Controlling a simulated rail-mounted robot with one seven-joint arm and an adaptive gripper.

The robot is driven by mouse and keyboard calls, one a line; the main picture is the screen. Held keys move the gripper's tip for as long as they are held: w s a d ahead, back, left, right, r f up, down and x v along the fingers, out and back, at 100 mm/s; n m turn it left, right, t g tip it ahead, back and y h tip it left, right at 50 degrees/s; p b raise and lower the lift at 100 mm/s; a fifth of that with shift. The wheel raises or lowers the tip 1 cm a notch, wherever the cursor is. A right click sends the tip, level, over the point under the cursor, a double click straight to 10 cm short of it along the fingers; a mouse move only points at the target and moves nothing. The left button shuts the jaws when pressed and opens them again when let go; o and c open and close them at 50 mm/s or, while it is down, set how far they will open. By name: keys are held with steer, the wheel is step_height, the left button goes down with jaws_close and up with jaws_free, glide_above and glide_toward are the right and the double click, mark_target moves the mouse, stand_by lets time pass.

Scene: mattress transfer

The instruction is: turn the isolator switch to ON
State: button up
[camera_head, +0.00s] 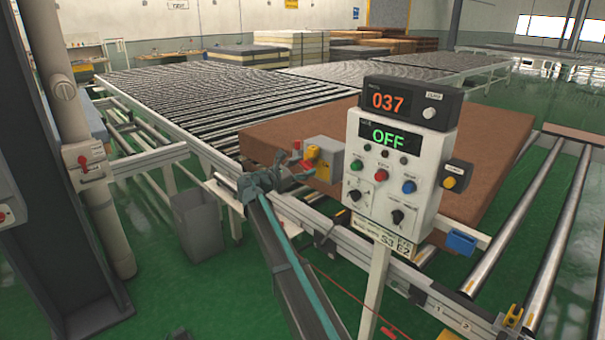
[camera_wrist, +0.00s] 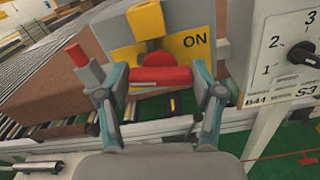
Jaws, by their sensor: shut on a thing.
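The isolator switch is a grey box with a yellow plate and a red handle. In the head view its box (camera_head: 327,153) stands on the conveyor frame, left of the control panel. The handle lies roughly crosswise in the wrist view. Whether it points exactly at ON I cannot tell.
The control panel (camera_head: 395,165) close right shows OFF, with a 037 display (camera_head: 388,102) above. A brown mattress (camera_head: 480,150) lies behind it. A red-tipped grey post (camera_wrist: 84,63) stands just left of my gripper. A grey bin (camera_head: 197,222) stands at left.

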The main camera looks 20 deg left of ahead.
steer(key=m+b, duration=0.2)
steer(key=b, duration=0.1)
steer(key=m+b, duration=0.6)
steer(key=shift+d+f, duration=0.1)
steer(key=shift+f, duration=0.25)
steer(key=m+b, duration=0.5)
steer(key=shift+r+m+b, duration=0.15)
steer(key=shift+m+b, duration=0.75)
steer(key=shift+m, duration=0.2)
steer(key=o, duration=1.1)
steer(key=shift+o, duration=0.2)
steer(key=shift+s, duration=0.1)
steer(key=v, duration=1.2)
